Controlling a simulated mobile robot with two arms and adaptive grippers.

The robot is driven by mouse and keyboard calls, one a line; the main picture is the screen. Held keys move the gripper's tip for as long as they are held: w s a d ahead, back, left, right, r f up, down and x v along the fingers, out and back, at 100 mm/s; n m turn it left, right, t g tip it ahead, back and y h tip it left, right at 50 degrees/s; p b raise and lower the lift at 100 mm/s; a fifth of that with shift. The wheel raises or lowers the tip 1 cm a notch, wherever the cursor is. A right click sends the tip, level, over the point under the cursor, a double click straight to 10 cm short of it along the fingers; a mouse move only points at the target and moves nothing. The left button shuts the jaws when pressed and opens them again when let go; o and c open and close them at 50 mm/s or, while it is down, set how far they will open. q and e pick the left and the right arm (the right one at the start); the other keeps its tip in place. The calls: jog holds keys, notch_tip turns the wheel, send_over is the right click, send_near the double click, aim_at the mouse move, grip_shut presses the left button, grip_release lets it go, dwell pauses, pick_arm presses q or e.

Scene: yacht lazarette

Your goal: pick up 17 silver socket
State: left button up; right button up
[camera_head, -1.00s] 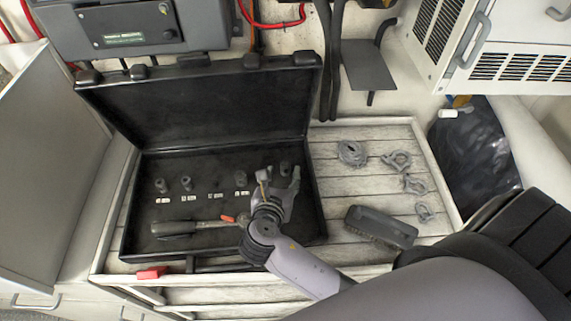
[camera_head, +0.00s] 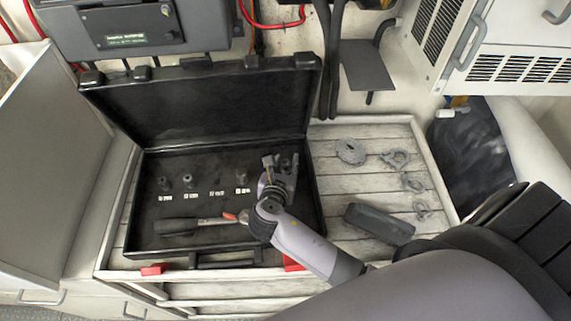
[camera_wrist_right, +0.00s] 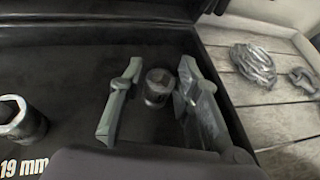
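A silver socket (camera_wrist_right: 157,87) stands upright in the black case, between the open fingers of my right gripper (camera_wrist_right: 160,72) in the right wrist view. Gaps show on both sides of it, and its size label is hidden. Another silver socket (camera_wrist_right: 20,122), labelled 19 mm, stands to the left; it also shows in the head view (camera_head: 241,176). In the head view my right gripper (camera_head: 280,165) is low over the right part of the case. More sockets stand in the row to the left, with labels too small to read. My left gripper is not in view.
The black case (camera_head: 135,215) lies open, its lid (camera_head: 205,105) raised behind the sockets. A ratchet (camera_head: 185,226) lies in front of the row. A brush (camera_head: 379,223), a rope coil (camera_head: 350,151) and several shackles (camera_head: 413,183) lie on the planks to the right.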

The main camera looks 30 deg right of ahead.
grip_shut()
dwell(0.3)
jog(key=shift+r, duration=0.15)
